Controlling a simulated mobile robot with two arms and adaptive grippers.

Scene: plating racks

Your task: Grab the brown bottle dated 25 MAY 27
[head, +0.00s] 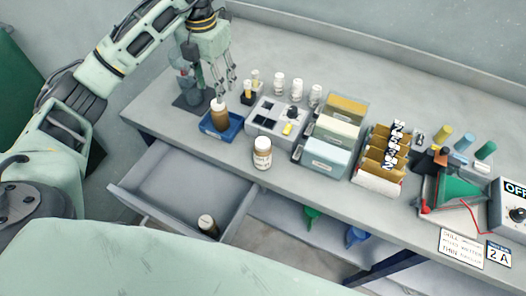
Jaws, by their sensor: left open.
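A brown bottle (219,115) stands in a small blue tray (226,133) near the left end of the bench. A second brown bottle (262,155) with a white label and pale cap stands upright at the bench's front edge. A third dark bottle (208,228) with a pale cap stands inside the open drawer. The dates on the labels are too small to read. My left gripper (223,90) points down just above the bottle in the blue tray. It is open, with nothing between its fingers. My right gripper is not in view.
A grey rack (270,125) stands behind the front bottle, with small white-capped jars (297,88) behind it. Upright file boxes (327,152) and a brown rack (380,160) fill the bench's middle. The open drawer (160,178) juts out below the left end.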

